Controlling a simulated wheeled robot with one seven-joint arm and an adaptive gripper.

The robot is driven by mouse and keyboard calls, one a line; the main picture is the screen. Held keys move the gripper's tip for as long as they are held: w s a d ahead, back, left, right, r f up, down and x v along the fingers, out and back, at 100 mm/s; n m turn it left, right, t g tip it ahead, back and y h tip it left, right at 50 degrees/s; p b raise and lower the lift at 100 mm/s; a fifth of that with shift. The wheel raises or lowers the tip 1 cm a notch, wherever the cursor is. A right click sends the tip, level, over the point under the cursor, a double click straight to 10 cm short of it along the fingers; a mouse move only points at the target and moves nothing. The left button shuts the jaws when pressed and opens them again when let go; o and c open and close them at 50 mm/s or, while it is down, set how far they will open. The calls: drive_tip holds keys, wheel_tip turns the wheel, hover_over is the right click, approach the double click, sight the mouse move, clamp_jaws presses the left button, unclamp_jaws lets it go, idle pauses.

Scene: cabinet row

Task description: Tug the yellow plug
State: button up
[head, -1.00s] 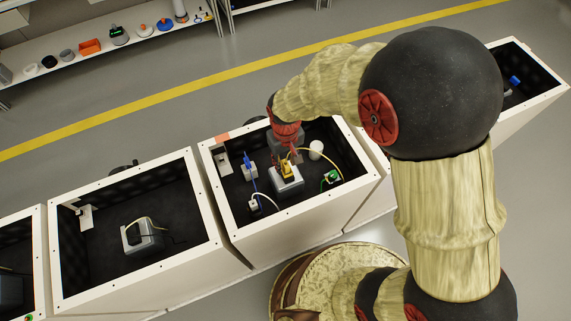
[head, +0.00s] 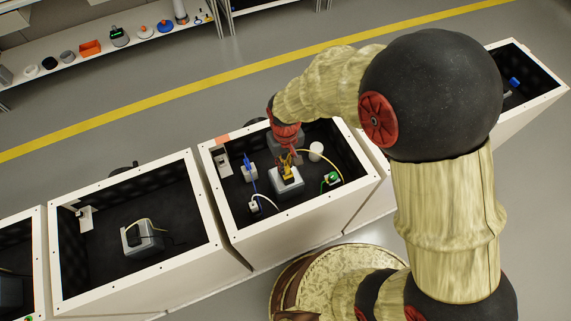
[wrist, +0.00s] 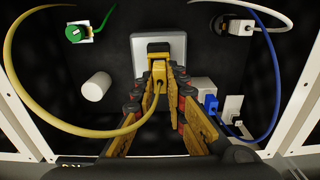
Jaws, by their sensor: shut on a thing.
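The yellow plug (head: 288,172) sits at the grey box (head: 287,187) inside the open cabinet in the head view. It also shows in the wrist view (wrist: 159,74), with a yellow cable (wrist: 62,131) looping from it to the left. My gripper (head: 288,160) reaches down into the cabinet. In the wrist view my gripper (wrist: 160,85) has its fingers closed around the plug, one on each side. The grey box (wrist: 142,42) lies just beyond the plug. Whether the plug is fully seated in it is hard to tell.
A green plug (wrist: 74,33), a white cylinder (wrist: 96,87), a blue plug (wrist: 210,103) with blue cable, and a white plug (wrist: 244,28) surround the grey box. The cabinet's white rim (head: 233,236) encloses the space. Another open cabinet (head: 215,215) stands to the left.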

clamp_jaws()
drive_tip(key=shift+r+p, duration=0.2)
drive_tip(key=shift+p, duration=0.45)
idle(5.2)
drive_tip(key=shift+f, duration=0.25)
idle(1.0)
drive_tip(key=o, duration=0.8)
unclamp_jaws()
drive_tip(key=shift+c, duration=0.2)
